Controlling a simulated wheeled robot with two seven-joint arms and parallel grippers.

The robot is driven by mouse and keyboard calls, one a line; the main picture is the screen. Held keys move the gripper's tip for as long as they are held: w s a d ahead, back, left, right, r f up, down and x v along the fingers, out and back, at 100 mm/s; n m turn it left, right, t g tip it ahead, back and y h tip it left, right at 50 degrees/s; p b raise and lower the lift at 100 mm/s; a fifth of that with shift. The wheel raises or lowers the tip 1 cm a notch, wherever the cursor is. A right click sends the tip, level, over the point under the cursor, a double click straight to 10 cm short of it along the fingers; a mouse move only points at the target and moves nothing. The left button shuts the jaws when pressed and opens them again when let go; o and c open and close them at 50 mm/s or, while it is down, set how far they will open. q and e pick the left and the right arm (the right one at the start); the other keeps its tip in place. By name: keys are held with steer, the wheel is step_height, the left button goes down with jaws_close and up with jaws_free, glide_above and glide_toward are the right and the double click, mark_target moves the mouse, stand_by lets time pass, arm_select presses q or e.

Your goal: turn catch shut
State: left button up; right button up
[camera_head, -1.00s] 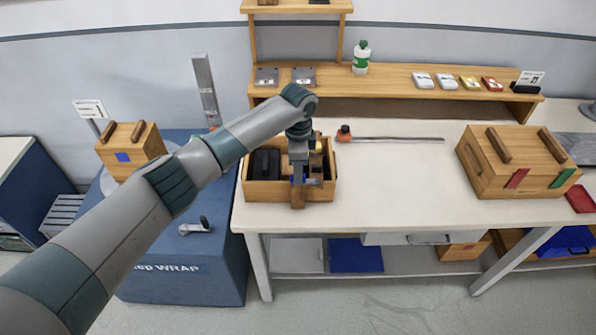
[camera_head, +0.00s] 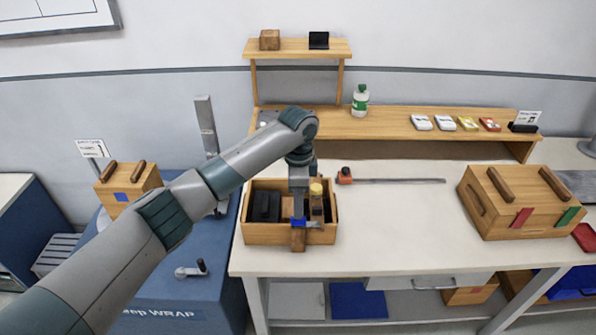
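An open wooden box (camera_head: 262,234) stands near the left end of the white table, with dark and wooden items inside. A narrow upright wooden piece (camera_head: 298,242) shows at its front wall; it may be the catch, but I cannot tell how it is turned. My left gripper (camera_head: 299,222) points down over the front wall at this piece. A small blue patch shows at the fingertips. The fingers are too small and overlapped to tell if they are open or shut, or touching the piece. My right gripper is out of view.
A bar with a red end (camera_head: 345,176) lies behind the box. A closed wooden box (camera_head: 500,232) stands at the right. A shelf (camera_head: 400,125) holds a green-and-white bottle (camera_head: 360,101) and small packets. The table middle (camera_head: 400,225) is clear.

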arm_select(q)
step_height(320, 180, up, 13)
steer(key=b, duration=0.3)
steer(key=shift+f+b, duration=0.2)
steer(key=shift+b, duration=0.1)
